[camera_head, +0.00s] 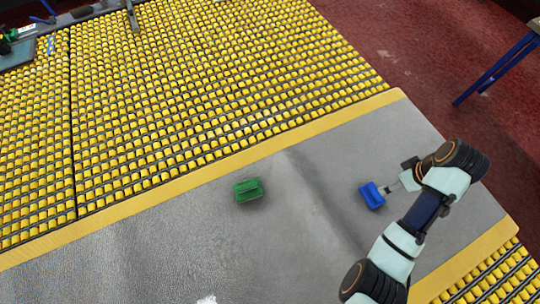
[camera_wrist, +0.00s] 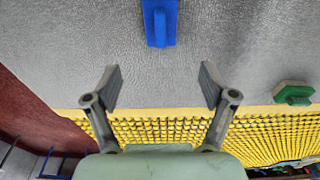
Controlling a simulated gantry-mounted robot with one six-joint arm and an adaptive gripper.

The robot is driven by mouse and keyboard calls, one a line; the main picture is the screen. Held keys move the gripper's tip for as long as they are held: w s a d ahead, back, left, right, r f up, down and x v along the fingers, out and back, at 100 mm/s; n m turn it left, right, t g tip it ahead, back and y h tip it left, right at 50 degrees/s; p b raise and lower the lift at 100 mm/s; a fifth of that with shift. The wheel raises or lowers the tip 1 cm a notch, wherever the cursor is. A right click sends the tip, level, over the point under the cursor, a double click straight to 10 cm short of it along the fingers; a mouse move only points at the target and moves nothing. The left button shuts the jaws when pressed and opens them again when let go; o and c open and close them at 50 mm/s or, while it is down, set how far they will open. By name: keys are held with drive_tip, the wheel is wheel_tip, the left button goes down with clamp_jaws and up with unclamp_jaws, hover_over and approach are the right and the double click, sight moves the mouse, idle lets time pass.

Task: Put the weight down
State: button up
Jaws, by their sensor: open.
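A blue weight (camera_head: 372,195) lies on the grey rug (camera_head: 150,250), right of the middle. It also shows at the top of the wrist view (camera_wrist: 160,25). A green weight (camera_head: 248,190) lies on the rug to its left, and at the right edge of the wrist view (camera_wrist: 293,94). My gripper (camera_head: 391,187) is beside the blue weight, on its right in the head view. Its fingers (camera_wrist: 160,82) are spread with nothing between them in the wrist view. The blue weight lies beyond the fingertips, in line with the gap. Height above the rug is hard to tell.
The rug has yellow binding (camera_head: 200,182) along its edges. Beyond it is a bed of yellow rollers (camera_head: 190,90). Tools lie at the far left corner. A blue-legged stand (camera_head: 495,70) is on the red floor at right. Rug left of the green weight is mostly clear.

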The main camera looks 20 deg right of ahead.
drive_tip(key=w+a+r+t+h, duration=0.15)
drive_tip(key=w+a, duration=0.25)
drive_tip(key=a, duration=0.5)
drive_tip(key=w+a+r+m+t, duration=0.1)
drive_tip(key=w+a+r+t, duration=0.3)
drive_tip(key=a, duration=0.5)
drive_tip(key=w+a+r+t+h, duration=0.1)
drive_tip(key=w+a+r, duration=0.1)
drive_tip(key=w+a, duration=0.5)
drive_tip(key=s+a+r+t+y, duration=0.1)
drive_tip(key=s+a+r+t, duration=0.1)
drive_tip(key=a, duration=0.6)
drive_tip(key=s+a+r+m+t+y, duration=0.1)
drive_tip(key=s+a+r+t, duration=0.2)
drive_tip(key=a+r, duration=0.4)
drive_tip(key=shift+s+a, duration=0.45)
drive_tip(key=shift+a, duration=0.15)
